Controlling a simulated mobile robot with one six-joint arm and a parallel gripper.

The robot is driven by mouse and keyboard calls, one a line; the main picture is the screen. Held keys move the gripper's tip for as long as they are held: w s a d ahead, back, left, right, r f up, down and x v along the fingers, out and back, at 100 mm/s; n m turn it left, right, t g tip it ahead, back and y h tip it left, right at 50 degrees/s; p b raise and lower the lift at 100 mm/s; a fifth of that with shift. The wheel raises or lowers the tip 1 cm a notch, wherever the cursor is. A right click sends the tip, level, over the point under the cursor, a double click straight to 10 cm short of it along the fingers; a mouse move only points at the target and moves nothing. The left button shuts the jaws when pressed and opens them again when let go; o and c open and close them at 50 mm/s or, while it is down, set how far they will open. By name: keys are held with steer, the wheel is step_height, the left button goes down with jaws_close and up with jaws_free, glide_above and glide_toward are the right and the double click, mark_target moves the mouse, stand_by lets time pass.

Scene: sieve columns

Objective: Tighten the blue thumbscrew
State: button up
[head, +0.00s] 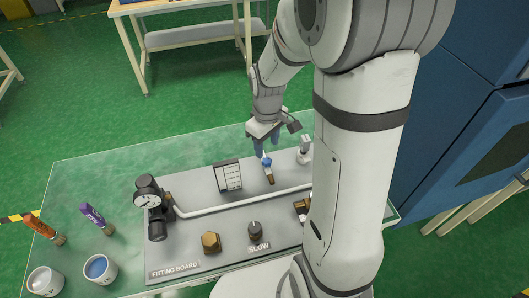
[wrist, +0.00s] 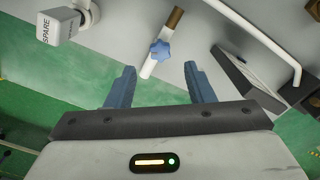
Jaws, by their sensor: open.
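The blue thumbscrew (head: 266,162) is a small lobed knob on a short fitting with a white stem and a brown end, on the grey fitting board (head: 190,244). In the wrist view the thumbscrew (wrist: 160,50) lies beyond the fingertips, roughly centred between them. My gripper (head: 262,146) hangs just above and behind the thumbscrew in the head view. It also shows in the wrist view (wrist: 160,75), with two blue fingers spread apart and nothing between them. I cannot tell from the head view whether a finger touches the fitting.
A part marked SPARE (wrist: 58,27) stands beside the fitting. A panel gauge (head: 228,175), a black dial gauge (head: 148,195), a pipe (head: 240,201), a brass hex fitting (head: 211,242) and a SLOW knob (head: 255,230) share the board.

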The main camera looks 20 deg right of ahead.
mark_target(267, 160)
step_height(267, 160, down, 6)
steer(key=shift+c, duration=0.3)
steer(key=c, duration=0.9)
